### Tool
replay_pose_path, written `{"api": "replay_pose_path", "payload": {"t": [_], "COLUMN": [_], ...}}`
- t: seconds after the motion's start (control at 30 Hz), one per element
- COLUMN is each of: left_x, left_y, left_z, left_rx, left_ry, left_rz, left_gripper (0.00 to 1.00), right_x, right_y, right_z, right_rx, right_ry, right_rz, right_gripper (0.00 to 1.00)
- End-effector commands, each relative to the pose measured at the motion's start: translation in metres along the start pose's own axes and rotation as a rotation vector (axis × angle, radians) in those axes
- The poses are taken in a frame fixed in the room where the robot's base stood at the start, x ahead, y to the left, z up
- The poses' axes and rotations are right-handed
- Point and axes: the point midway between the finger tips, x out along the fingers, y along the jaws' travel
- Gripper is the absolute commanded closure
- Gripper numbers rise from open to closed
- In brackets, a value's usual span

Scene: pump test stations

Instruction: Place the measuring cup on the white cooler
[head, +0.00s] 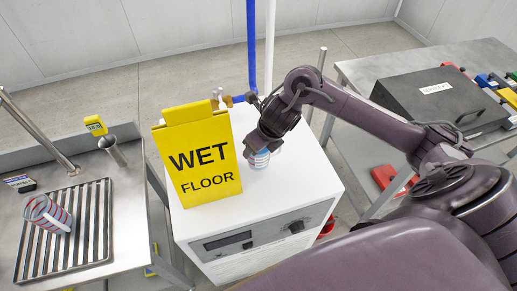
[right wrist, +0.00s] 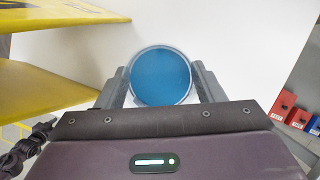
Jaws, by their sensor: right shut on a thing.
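The white cooler (head: 298,178) is a white box with a dial and display on its front, in the middle of the head view. My right gripper (head: 262,150) is over its top, pointing down, shut on a clear measuring cup (head: 259,160). In the right wrist view the cup (right wrist: 160,77) shows from above as a round rim with blue inside, between the fingers (right wrist: 160,88). The cup looks upright, on or just above the cooler top; I cannot tell whether it touches. My left gripper is not in view.
A yellow wet floor sign (head: 203,160) stands on the cooler, close left of the cup. Another clear cup with red marks (head: 47,214) lies tilted on the sink's slatted rack (head: 92,240). A dark case (head: 440,95) sits on the right table. The cooler's right top is clear.

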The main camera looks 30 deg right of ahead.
Motion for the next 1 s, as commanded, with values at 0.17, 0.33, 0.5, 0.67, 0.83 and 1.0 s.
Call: {"api": "replay_pose_path", "payload": {"t": [0.17, 0.33, 0.5, 0.67, 0.83, 1.0], "left_x": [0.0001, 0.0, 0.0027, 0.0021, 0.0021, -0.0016], "left_y": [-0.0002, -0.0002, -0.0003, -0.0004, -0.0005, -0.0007], "left_z": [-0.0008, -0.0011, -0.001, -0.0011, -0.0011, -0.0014], "left_rx": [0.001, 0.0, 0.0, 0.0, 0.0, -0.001], "left_ry": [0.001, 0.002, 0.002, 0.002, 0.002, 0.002], "left_rz": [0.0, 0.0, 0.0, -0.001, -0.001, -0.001], "left_gripper": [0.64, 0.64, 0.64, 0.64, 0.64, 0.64], "right_x": [0.0138, 0.0137, 0.0162, 0.0157, 0.0157, 0.0115], "right_y": [-0.0001, 0.0, 0.0, 0.0001, 0.0001, 0.0], "right_z": [-0.0053, -0.0049, -0.0064, -0.0063, -0.0063, -0.0047], "right_rx": [0.001, 0.0, 0.0, 0.0, 0.0, 0.0], "right_ry": [-0.002, -0.003, -0.001, -0.001, -0.001, -0.001], "right_rz": [-0.002, -0.001, -0.001, -0.001, -0.001, -0.001], "right_gripper": [0.67, 0.67, 0.35, 0.16, 0.16, 0.16]}}
